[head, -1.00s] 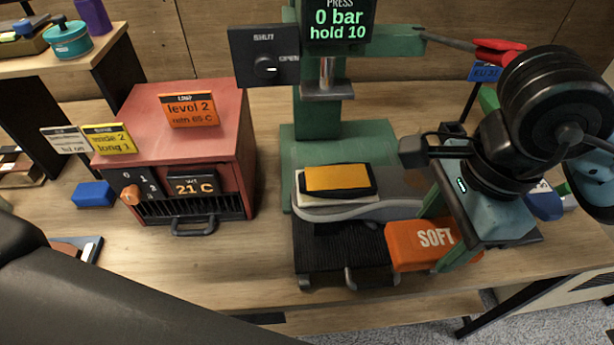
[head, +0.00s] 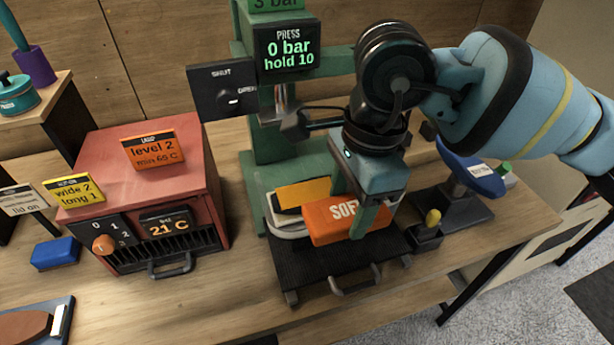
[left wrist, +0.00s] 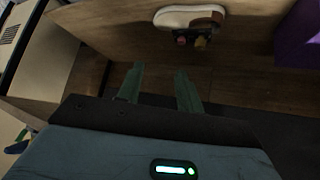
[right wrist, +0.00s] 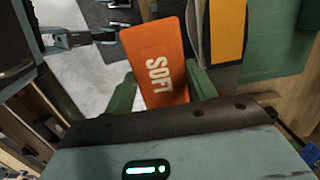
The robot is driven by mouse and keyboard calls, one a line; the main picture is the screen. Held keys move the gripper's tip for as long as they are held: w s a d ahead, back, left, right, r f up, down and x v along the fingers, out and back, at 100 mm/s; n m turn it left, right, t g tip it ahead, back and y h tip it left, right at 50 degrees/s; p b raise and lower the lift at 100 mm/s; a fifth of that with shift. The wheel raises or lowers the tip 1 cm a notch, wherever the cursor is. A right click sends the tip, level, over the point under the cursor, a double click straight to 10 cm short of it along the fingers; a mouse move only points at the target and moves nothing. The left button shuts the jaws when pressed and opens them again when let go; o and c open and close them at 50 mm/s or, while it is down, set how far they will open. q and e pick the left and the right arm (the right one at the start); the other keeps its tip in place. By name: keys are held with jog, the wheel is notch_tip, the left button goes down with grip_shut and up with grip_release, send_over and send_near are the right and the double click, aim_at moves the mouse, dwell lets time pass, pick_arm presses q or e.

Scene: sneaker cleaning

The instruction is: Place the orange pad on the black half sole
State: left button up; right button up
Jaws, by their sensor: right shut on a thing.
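The orange pad (head: 345,219), marked SOFT, is held by my right gripper (head: 364,200). In the right wrist view the pad (right wrist: 158,62) sits between the two green fingers of the right gripper (right wrist: 160,88). The black half sole (right wrist: 205,35) appears as a dark rim around a yellow-orange top piece (head: 303,190) on the press stack. The held pad is in front of that stack and partly hides it in the head view; whether they touch is unclear. My left gripper (left wrist: 160,88) is open and empty, away from the press.
The green press (head: 258,120) stands behind the pad, with a black tray (head: 300,272) in front. A red heater box (head: 150,180) is to the left. A black stand with a yellow knob (head: 432,220) and a blue dish (head: 470,165) are to the right.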

jog(key=w+a, duration=0.1)
jog(key=w, duration=0.2)
jog(key=w+a, duration=0.2)
jog(key=w, duration=0.1)
jog(key=w+a+f, duration=0.1)
jog(key=w+a, duration=0.1)
jog(key=w, duration=0.1)
jog(key=shift+w+a, duration=0.1)
jog(key=shift+a, duration=0.05)
jog(key=shift+w+a, duration=0.15)
jog(key=shift+w, duration=0.05)
jog(key=shift+f+p, duration=0.35)
jog(key=shift+f, duration=1.4)
jog(key=shift+f, duration=0.2)
jog(key=o, duration=1)
jog(key=shift+o, duration=0.2)
jog(key=shift+r, duration=0.1)
notch_tip(320, 180, up, 12)
jog(key=d, duration=0.1)
jog(key=shift+w+d+b, duration=0.15)
jog(key=shift+w+b, duration=0.1)
jog(key=shift+b, duration=0.1)
